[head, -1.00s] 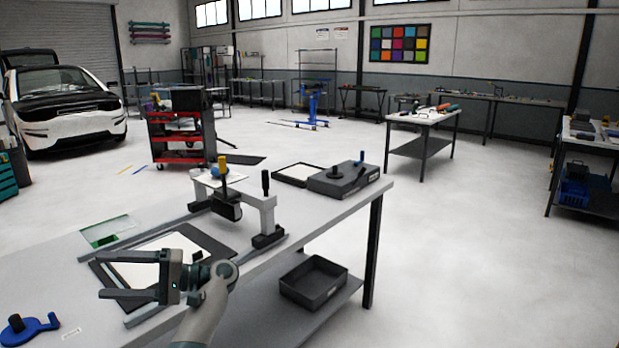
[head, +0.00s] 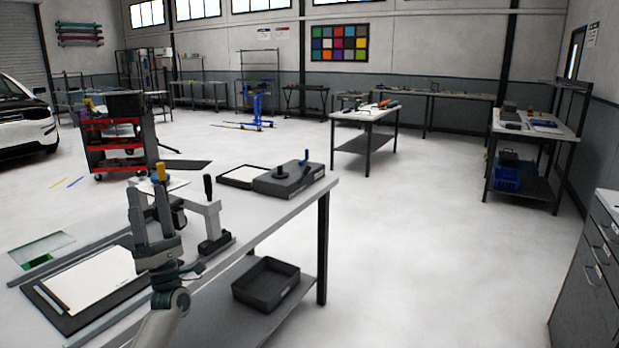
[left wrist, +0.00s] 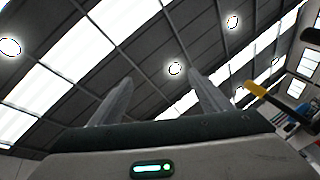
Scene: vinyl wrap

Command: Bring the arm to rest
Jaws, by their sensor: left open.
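My left gripper (head: 150,208) is raised over the near workbench, with its two fingers pointing up, open and empty. In the left wrist view the two fingers (left wrist: 158,100) stand apart with nothing between them, against the ceiling. My right gripper is not in view.
The workbench (head: 285,220) holds a dark mat with a white sheet (head: 90,280), a glass plate (head: 42,250) and a dark box with a knob (head: 289,180). A black bin (head: 266,284) sits on its lower shelf. Open floor (head: 420,240) lies to the right.

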